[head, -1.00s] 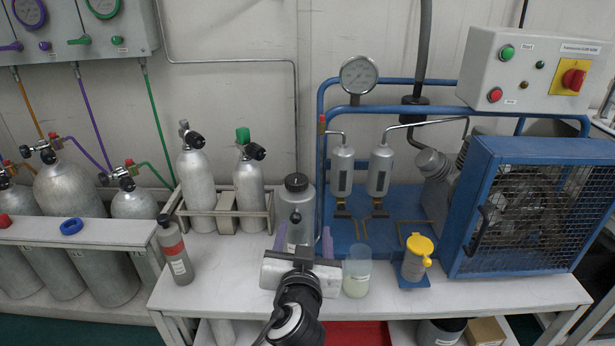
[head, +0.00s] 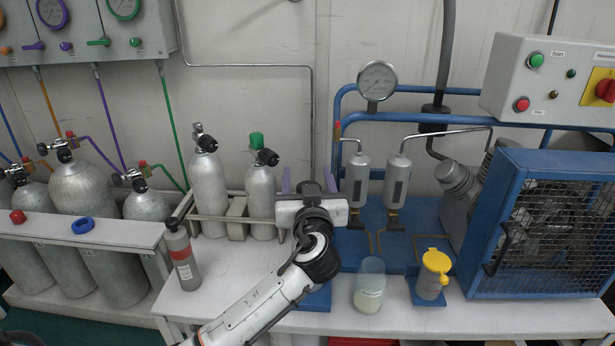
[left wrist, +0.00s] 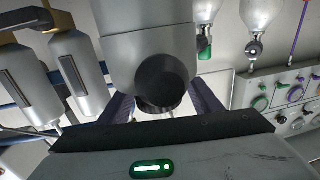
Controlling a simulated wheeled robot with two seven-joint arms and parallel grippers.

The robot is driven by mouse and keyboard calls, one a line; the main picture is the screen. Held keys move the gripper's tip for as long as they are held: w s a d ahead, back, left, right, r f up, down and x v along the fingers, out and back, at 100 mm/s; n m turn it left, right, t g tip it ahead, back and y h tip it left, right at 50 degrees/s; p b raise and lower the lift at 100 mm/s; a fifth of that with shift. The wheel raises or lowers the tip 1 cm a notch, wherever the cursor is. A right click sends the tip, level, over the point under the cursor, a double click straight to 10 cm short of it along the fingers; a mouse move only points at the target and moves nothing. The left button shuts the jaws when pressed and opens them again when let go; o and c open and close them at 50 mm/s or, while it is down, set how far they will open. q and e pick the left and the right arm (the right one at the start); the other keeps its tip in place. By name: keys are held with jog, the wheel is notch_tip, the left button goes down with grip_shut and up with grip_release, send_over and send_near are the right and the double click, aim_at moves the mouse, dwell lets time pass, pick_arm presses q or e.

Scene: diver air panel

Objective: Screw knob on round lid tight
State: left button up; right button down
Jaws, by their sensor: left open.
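The grey canister with a round black knob (left wrist: 165,82) on its lid fills the middle of the left wrist view. In the head view my left gripper hides the canister. My left gripper (head: 308,180) is open, its purple fingers apart and pointing towards the wall. In the left wrist view the fingers of the left gripper (left wrist: 160,100) show on either side of the knob, with no clear contact. I cannot tell how tightly the knob sits. My right gripper is not in view.
Two filter cylinders (head: 395,182) stand on the blue frame to the right. A clear beaker (head: 369,287) and a yellow-capped jar (head: 433,275) stand near the front. A grey bottle (head: 181,255) and racked cylinders (head: 209,190) are to the left.

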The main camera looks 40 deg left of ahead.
pick_arm(q)
jog(key=shift+w, duration=0.1)
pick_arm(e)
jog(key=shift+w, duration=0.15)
pick_arm(q)
jog(key=c, duration=1.1)
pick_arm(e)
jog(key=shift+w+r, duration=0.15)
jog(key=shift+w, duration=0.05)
